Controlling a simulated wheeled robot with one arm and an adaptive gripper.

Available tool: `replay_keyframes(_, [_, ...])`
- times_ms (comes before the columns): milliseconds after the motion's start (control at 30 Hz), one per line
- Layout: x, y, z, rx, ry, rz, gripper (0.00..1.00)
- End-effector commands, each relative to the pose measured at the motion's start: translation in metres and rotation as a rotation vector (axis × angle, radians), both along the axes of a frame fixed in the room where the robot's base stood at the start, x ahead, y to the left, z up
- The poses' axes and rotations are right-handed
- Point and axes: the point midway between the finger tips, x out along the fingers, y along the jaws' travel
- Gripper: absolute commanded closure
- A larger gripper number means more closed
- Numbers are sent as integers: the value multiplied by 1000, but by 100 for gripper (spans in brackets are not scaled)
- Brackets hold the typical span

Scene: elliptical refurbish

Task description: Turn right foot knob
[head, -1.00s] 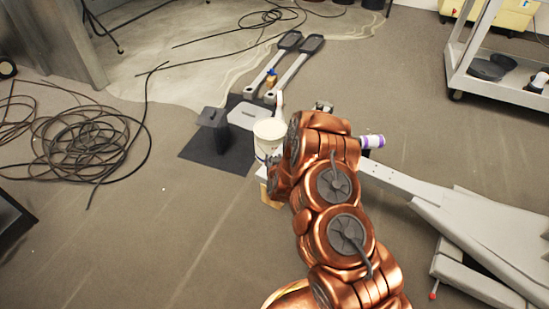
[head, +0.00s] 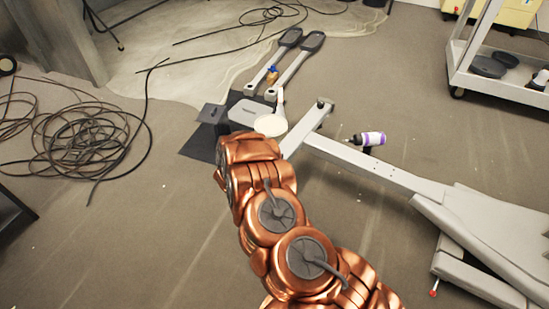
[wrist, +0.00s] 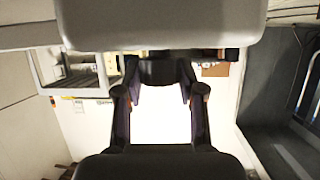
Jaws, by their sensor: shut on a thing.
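In the wrist view my gripper (wrist: 160,76) has its two dark fingers on either side of a dark foot knob (wrist: 160,69) and is shut on it. The knob sits against a broad light-grey bar (wrist: 160,28) that fills the top of the view. In the head view my copper arm hides the gripper and the knob it holds. The light-grey elliptical frame (head: 370,165) lies on the floor, with its cross bar (head: 305,130) running behind my arm. Another dark knob (head: 322,103) shows at the bar's far end.
A white tub (head: 270,125) stands partly behind my arm. A white-and-purple bottle (head: 370,139) is by the frame. Two pedal arms (head: 290,62) lie beyond. Black cable (head: 85,140) coils at left; a cart (head: 500,75) stands at right.

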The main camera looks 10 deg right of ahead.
Motion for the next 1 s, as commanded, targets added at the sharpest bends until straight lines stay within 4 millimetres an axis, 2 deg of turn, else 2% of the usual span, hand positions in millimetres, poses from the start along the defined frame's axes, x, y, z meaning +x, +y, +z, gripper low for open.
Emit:
replay_keyframes(500, [3,0,-1,-1,-6,-265,96])
replay_keyframes(1000, [1,-3,1,-2,-2,-351,96])
